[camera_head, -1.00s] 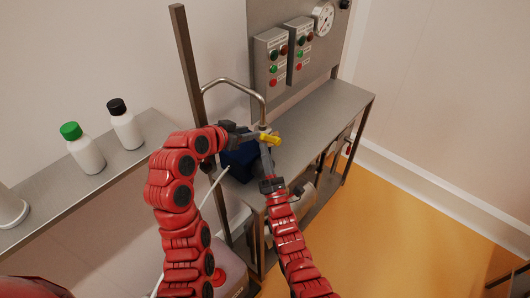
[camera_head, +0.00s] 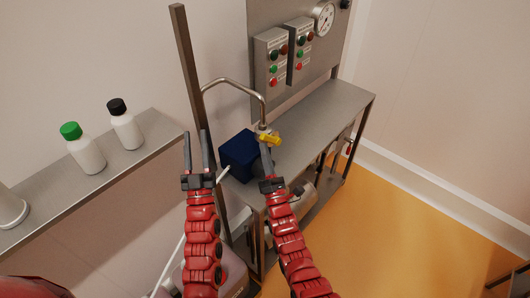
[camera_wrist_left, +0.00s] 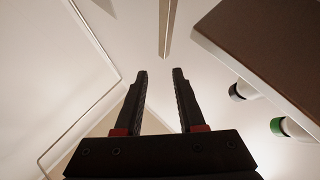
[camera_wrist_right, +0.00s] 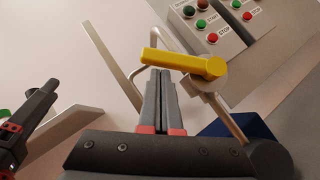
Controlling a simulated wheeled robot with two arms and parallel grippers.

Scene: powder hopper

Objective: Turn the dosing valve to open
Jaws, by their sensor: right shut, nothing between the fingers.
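The dosing valve's yellow handle (camera_head: 269,138) sits at the lower end of the curved metal pipe (camera_head: 238,83). It also shows in the right wrist view (camera_wrist_right: 185,61), lying across just beyond my right fingertips. My right gripper (camera_head: 264,152) is shut and empty, its tips close to the handle; I cannot tell whether they touch it. My left gripper (camera_head: 196,135) is open and empty, pointing up to the left of the valve. In the left wrist view its fingers (camera_wrist_left: 158,75) stand apart with nothing between them.
A dark blue box (camera_head: 238,153) stands below the valve on the metal bench (camera_head: 325,105). Control boxes with buttons (camera_head: 271,60) and a gauge (camera_head: 323,17) are on the panel behind. A post (camera_head: 187,60) rises behind my left gripper.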

